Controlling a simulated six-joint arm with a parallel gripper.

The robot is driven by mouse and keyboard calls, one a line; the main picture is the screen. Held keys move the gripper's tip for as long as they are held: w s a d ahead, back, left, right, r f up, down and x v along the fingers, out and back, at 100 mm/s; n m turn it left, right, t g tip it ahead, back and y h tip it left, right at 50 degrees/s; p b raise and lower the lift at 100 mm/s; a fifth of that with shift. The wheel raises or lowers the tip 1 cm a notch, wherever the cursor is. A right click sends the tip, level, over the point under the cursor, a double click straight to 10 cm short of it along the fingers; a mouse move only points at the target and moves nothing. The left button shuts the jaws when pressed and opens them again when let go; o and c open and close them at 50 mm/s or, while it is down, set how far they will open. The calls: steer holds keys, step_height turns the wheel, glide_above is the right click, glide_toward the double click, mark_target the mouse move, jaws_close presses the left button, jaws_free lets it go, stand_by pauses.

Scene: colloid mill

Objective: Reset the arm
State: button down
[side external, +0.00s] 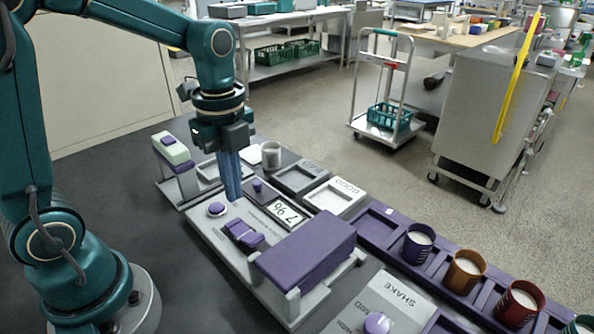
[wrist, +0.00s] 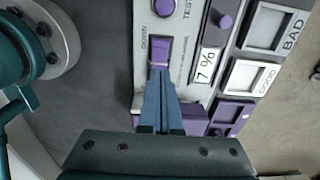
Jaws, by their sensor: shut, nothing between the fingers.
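My gripper (side external: 233,198) points straight down with its blue fingers together and nothing between them. In the wrist view my gripper (wrist: 160,72) shows shut fingertips over the purple lever (wrist: 160,48) beside the word DOWN; I cannot tell whether they touch it. In the side view the tips hang near the round purple button (side external: 216,208) of the grey test machine (side external: 203,234). Its display (side external: 285,210) reads 7 % in the wrist view (wrist: 207,65). A purple block (side external: 308,248) covers the machine's near end.
GOOD (side external: 335,198) and BAD (side external: 298,177) trays lie behind the machine. A grey-white cup (side external: 271,155) stands beyond the gripper. A purple rack (side external: 400,262) holds cups at the right. A SHAKE panel (side external: 385,305) is in front. Dark table is clear left of the machine.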

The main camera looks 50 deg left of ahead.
steer(key=shift+r, duration=0.15)
steer(key=s+d+r+n+t, duration=0.1)
steer(key=s+n, duration=0.3)
steer(key=n, duration=0.5)
steer(key=s+d+r+n+t, duration=0.2)
steer(key=s+r+n+t, duration=0.1)
steer(key=n, duration=0.6)
steer(key=shift+s+r+t, duration=0.25)
steer(key=shift+s+t, duration=0.15)
steer(key=shift+t, duration=0.4)
